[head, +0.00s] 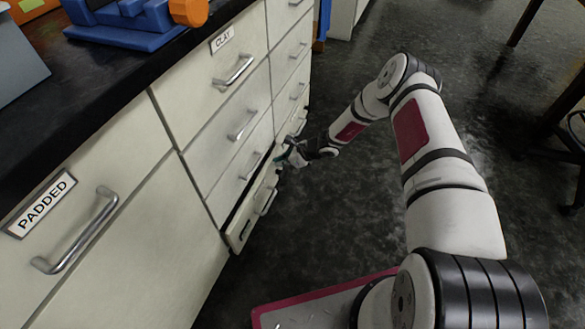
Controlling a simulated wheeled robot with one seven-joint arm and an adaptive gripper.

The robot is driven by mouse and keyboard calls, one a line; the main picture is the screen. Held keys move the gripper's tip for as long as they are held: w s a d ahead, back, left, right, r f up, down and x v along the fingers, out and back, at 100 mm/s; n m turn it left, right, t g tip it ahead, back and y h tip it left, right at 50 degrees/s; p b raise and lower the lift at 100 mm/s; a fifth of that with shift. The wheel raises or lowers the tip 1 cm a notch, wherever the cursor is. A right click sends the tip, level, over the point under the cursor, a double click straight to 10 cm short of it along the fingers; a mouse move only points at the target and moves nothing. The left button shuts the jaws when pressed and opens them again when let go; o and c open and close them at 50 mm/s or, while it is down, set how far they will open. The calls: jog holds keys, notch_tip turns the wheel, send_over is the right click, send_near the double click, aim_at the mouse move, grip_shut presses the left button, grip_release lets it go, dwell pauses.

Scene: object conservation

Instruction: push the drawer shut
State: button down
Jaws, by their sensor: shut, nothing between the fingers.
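The drawer (245,222) is the bottom one in the column under the CLAY label, in the head view. It stands out a little from the cabinet face, with a dark gap along its left and top edges. Its metal handle (268,200) is on its front. My gripper (284,161) is shut and empty at the drawer's far upper edge. My gripper is small in the picture, and I cannot tell whether it touches the drawer front.
The cabinet's other drawers, such as the CLAY drawer (215,82) and the PADDED drawer (85,210), are flush. A black countertop (75,112) carries a blue device (125,22). Dark floor (330,215) lies open right of the cabinet. A stool (572,140) stands at the far right.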

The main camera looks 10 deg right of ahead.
aim_at(271, 159)
jog(key=shift+w+a+b, duration=0.15)
jog(key=shift+w+a, duration=0.35)
jog(key=shift+a, duration=0.2)
jog(key=shift+w+a+b, duration=0.15)
jog(key=shift+w+a, duration=0.35)
jog(key=shift+a, duration=0.2)
jog(key=shift+a+r, duration=0.1)
jog(key=s+d, duration=0.1)
jog(key=d, duration=0.1)
jog(key=s+d, duration=0.1)
jog(key=shift+s+d, duration=0.1)
jog(key=shift+d, duration=0.25)
jog(key=p+v, duration=0.3)
jog(key=v, duration=0.7)
jog(key=shift+s+p, duration=0.15)
jog(key=shift+p, duration=0.25)
jog(key=shift+d, duration=0.1)
